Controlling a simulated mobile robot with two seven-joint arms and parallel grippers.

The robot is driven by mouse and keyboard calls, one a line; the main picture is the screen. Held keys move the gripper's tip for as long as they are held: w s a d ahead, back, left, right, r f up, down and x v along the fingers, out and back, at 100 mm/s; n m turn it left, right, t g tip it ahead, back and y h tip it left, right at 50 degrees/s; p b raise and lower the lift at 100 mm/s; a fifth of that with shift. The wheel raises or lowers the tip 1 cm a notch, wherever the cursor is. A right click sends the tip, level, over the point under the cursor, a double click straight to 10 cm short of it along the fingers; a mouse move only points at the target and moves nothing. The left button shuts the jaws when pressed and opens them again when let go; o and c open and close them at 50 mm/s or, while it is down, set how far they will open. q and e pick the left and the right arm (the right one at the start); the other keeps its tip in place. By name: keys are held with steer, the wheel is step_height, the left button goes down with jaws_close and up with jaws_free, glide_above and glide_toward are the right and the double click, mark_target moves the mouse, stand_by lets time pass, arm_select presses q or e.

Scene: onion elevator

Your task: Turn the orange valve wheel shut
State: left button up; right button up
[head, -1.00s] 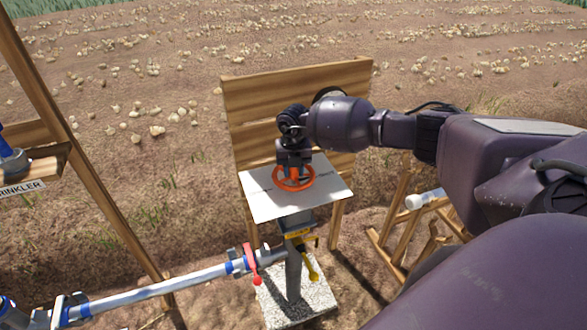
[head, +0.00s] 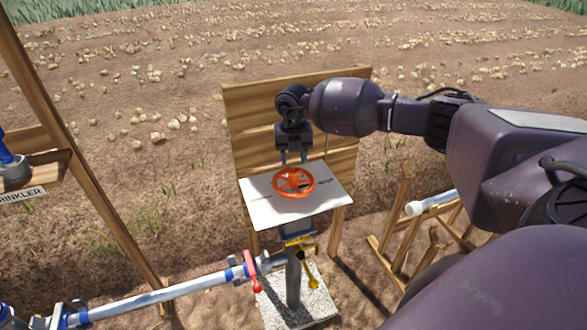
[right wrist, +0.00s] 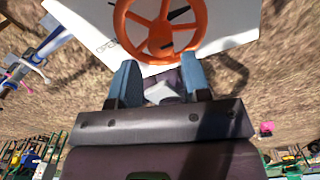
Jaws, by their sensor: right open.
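The orange valve wheel (head: 293,182) lies flat above a white plate (head: 262,208) with dark lettering, on top of a post. My right gripper (head: 293,160) points down just above and behind the wheel in the head view. Its fingers are apart with nothing between them. In the right wrist view the wheel (right wrist: 160,46) shows beyond the two blue fingertips (right wrist: 160,75), clear of them. The white plate (right wrist: 228,22) lies under the wheel. My left gripper is not in view.
A wooden board (head: 250,105) stands behind the plate. A grey pipe (head: 165,302) with a red lever (head: 250,271) runs to the post from the left. A yellow lever (head: 313,270) hangs below the plate. A wooden rack (head: 385,245) holding a white pipe stands at right.

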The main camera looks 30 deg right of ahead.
mark_target(294, 170)
steer(key=shift+r, duration=1.75)
